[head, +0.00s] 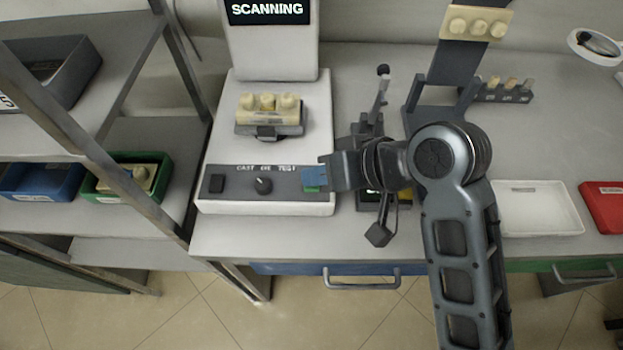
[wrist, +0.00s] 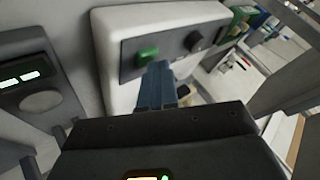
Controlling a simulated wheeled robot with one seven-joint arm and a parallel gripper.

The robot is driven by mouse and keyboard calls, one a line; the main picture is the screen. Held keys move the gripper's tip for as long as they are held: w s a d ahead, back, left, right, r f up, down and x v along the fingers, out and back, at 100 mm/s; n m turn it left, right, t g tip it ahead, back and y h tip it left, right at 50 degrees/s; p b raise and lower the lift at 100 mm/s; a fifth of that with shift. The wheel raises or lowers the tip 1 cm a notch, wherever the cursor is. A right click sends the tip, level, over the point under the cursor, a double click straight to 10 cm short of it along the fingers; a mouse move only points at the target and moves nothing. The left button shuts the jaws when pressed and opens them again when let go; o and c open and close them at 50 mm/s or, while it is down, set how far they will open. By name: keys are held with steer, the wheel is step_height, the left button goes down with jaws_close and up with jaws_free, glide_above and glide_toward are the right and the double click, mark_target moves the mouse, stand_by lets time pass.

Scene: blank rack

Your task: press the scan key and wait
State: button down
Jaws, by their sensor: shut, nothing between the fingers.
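The scanner (head: 225,190) is a white machine on the bench, with a dark screen (head: 268,11) that reads "SCANNING". Its front panel is labelled "CAST DIE TEST" and carries a black switch, a round knob (head: 263,185) and a green key (head: 312,189). A cream dental cast (head: 268,103) sits on the scanner's grey holder. My gripper (head: 313,178) is shut and empty, its blue fingertips over the green key, partly hiding it. In the wrist view the blue fingers (wrist: 156,85) point at the green key (wrist: 148,55); whether they touch it I cannot tell.
A grey rack at left holds a blue bin (head: 40,182) and a green bin (head: 165,180) with a cast. A white tray (head: 540,208) and a red bin (head: 605,205) are at right. A dark stand with another cast (head: 475,22) stands behind my arm.

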stand_by(0.4)
steer(key=shift+r+p, duration=0.85)
steer(key=shift+p, duration=0.3)
steer(key=shift+r, duration=0.1)
step_height(320, 180, up, 5)
steer(key=p, duration=0.5)
